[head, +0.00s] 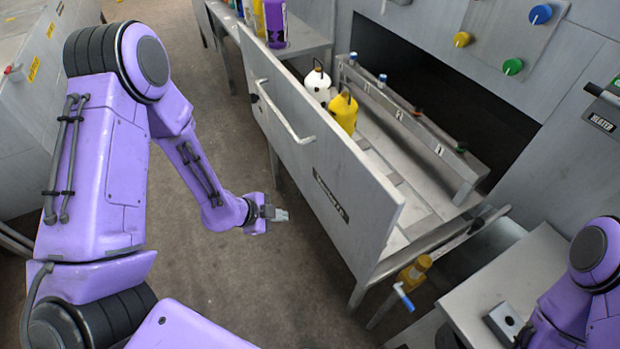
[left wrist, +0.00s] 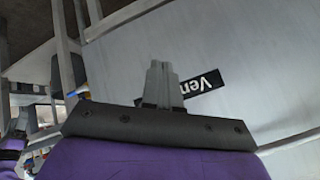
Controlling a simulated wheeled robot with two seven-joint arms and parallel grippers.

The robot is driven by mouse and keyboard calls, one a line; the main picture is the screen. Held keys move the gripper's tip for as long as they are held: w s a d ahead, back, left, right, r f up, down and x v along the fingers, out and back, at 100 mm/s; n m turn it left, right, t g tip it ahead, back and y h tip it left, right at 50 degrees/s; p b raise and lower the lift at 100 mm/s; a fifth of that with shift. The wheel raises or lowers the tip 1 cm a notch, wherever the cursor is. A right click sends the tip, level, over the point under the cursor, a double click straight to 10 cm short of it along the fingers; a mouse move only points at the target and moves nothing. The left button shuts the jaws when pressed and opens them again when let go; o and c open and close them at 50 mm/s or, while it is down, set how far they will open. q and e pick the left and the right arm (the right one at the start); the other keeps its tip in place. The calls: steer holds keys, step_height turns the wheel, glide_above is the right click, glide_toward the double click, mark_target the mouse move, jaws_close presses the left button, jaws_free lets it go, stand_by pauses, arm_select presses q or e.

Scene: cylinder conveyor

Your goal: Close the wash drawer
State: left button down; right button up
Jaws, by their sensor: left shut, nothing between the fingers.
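The wash drawer (head: 330,185) is a grey metal drawer, pulled well out of the machine. Its tall front panel faces my left arm and carries a long bar handle (head: 285,112) and a dark label (head: 330,195). Inside stand a white container (head: 317,86) and a yellow container (head: 344,112), beside a numbered rail (head: 410,125). My right gripper is out of view.
A side table (head: 310,45) with bottles (head: 275,20) stands beyond the drawer. A yellow valve with a blue handle (head: 405,297) is near the drawer's right end. A grey bench (head: 500,285) is at the lower right. The floor (head: 210,275) left of the drawer is clear.

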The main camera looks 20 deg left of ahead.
arm_select(q)
steer(key=w+a+r+m+h, duration=0.1)
steer(key=w+a+r+m, duration=0.25)
steer(key=r+m, duration=0.55)
steer(key=m+p, duration=0.2)
steer(key=m, duration=0.1)
glide_toward(320, 185)
steer(key=x, duration=0.5)
steer(key=shift+s+a+f, duration=0.1)
steer(key=shift+s+f, duration=0.1)
steer(key=shift+f, duration=0.2)
steer(key=shift+w+d, duration=0.3)
steer(key=shift+w, duration=0.05)
steer(key=shift+w, duration=0.15)
